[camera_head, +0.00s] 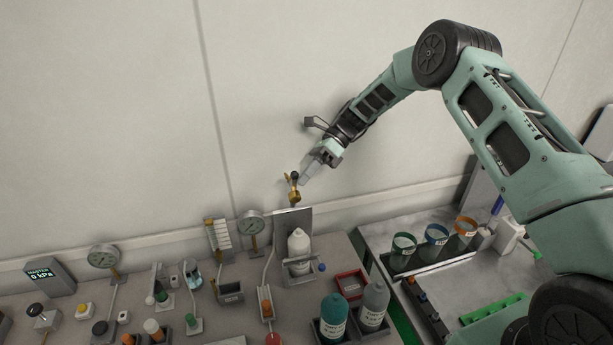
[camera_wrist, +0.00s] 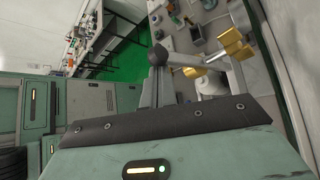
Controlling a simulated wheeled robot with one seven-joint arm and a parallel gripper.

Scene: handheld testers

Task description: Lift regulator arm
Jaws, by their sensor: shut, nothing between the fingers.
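The regulator is a brass fitting (camera_head: 294,196) at the top of an upright grey plate (camera_head: 305,222) near the wall. A short regulator arm with a dark ball knob (camera_head: 295,175) rises from it. In the wrist view the brass fitting (camera_wrist: 232,45) is at upper right, and the grey regulator arm (camera_wrist: 185,62) runs left from it to the dark knob (camera_wrist: 158,55). My gripper (camera_head: 304,181) is shut and empty, its tip close beside the knob. In the wrist view the fingers (camera_wrist: 158,80) overlap the knob; I cannot tell whether they touch.
The bench below holds a white bottle (camera_head: 299,245), a gauge (camera_head: 251,225), a teal bottle (camera_head: 333,315) and a grey bottle (camera_head: 375,303). Several coloured cups (camera_head: 437,236) stand to the right. The wall (camera_head: 120,130) is close behind my gripper.

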